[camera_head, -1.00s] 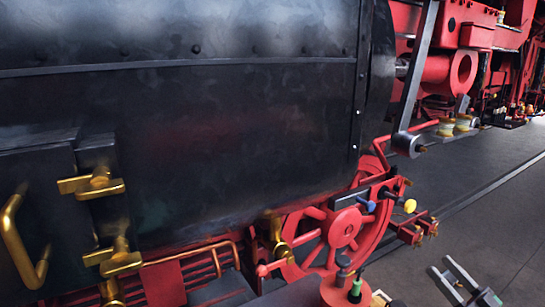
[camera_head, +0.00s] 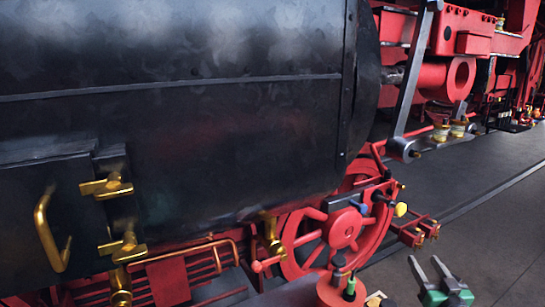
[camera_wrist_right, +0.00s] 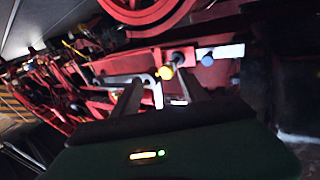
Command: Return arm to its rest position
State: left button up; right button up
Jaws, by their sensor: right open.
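My right gripper (camera_head: 430,266) is in the lower right of the head view, fingers pointing up and apart, with nothing between them. It stands over the dark floor, right of the red wheel and clear of it in the picture. In the right wrist view its two fingers (camera_wrist_right: 160,92) reach forward, apart and empty, with a yellow knob (camera_wrist_right: 166,73) and a blue knob (camera_wrist_right: 207,61) beyond them. Most of the right arm is outside the head view. My left gripper does not show.
A large black boiler (camera_head: 220,140) fills the left and centre, with brass latches (camera_head: 107,187) and a brass handle (camera_head: 50,235). A red wheel (camera_head: 344,228) is below it. A red round stand (camera_head: 333,292) sits at the bottom. The floor (camera_head: 480,210) at right is open.

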jog(key=s+a+f+m+g+p, duration=0.1)
jog(key=s+a+f+g+p, duration=0.35)
jog(key=a, duration=0.85)
jog(key=s+a+f+n+g, duration=0.1)
jog(key=s+a+f+g, duration=0.1)
jog(key=s, duration=0.5)
jog(key=s+a+f+n+g+y, duration=0.1)
jog(key=s+a+f+g, duration=0.2)
jog(key=s+a+g, duration=0.2)
jog(key=s+a+f+g+y, duration=0.1)
jog(key=s+a+f+g, duration=0.2)
jog(key=s+a, duration=0.4)
jog(key=s+g, duration=0.1)
jog(key=s, duration=0.1)
jog(key=shift+s+a+n+p, duration=0.15)
jog(key=shift+s+n+p, duration=0.15)
jog(key=shift+n+p, duration=0.1)
jog(key=shift+a+r, duration=0.1)
jog(key=shift+a, duration=0.1)
